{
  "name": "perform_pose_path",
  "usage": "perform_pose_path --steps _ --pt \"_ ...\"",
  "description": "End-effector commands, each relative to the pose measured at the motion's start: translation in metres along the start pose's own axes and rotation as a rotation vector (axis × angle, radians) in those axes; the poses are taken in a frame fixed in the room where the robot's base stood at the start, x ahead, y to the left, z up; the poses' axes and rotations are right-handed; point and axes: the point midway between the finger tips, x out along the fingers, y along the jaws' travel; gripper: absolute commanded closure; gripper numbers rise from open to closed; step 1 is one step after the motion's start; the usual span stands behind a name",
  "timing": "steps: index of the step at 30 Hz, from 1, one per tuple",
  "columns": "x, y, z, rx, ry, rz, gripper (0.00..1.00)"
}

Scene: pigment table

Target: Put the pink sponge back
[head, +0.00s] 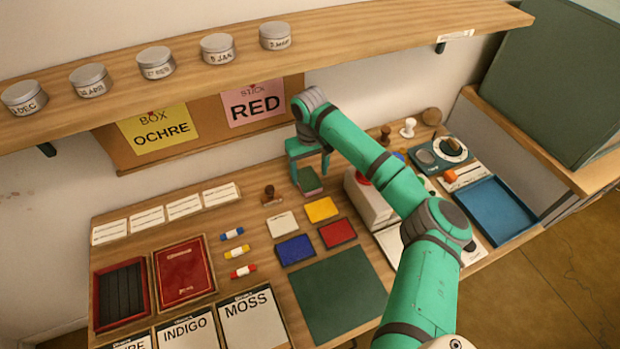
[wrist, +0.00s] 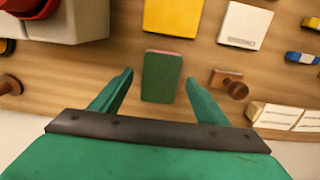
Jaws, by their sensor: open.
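The pink sponge (head: 309,187) is a small block with a dark green top and a pink edge. It lies at the back of the wooden table, below my gripper. In the wrist view the sponge (wrist: 161,77) shows between the two fingers, with a gap on each side. My gripper (head: 309,168) is open and points down over it. In the wrist view the fingers of my gripper (wrist: 160,88) are apart and touch nothing visible. How far the fingertips are above the table is hard to tell.
A wooden stamp (head: 270,195) stands left of the sponge, and a pale machine with a red top (head: 368,202) stands right. Yellow (head: 321,209), white (head: 282,224), blue (head: 295,249) and red (head: 337,233) pads lie in front. A blue tray (head: 495,210) is at right.

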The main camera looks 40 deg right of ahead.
Motion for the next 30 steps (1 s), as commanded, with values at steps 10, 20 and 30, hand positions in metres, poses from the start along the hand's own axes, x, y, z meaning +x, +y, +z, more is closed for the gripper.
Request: perform_pose_path --steps 10,20,30 --pt "-0.065 -0.001 -0.001 -0.001 0.002 0.0 0.32" --pt "-0.085 0.0 0.0 0.0 0.0 0.001 0.32" --pt "-0.084 0.0 0.0 0.0 0.0 0.0 0.32"
